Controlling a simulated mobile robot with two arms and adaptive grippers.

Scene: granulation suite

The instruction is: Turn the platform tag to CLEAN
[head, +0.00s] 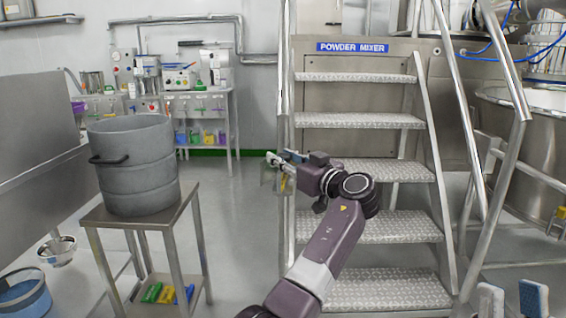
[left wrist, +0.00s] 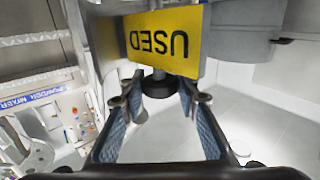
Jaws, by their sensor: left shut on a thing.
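The platform tag (left wrist: 165,40) is a yellow plate reading USED, upside down in the left wrist view. In the head view a small bit of yellow, probably the tag (head: 285,182), shows at the stair's left rail, largely hidden. My left gripper (head: 280,161) is beside that rail.
Metal steps (head: 370,175) with handrails rise under a POWDER MIXER sign (head: 352,47). A grey drum (head: 135,165) stands on a steel stand (head: 178,216) at the left. A blue bucket (head: 25,297) is at lower left. Floor between stand and steps is clear.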

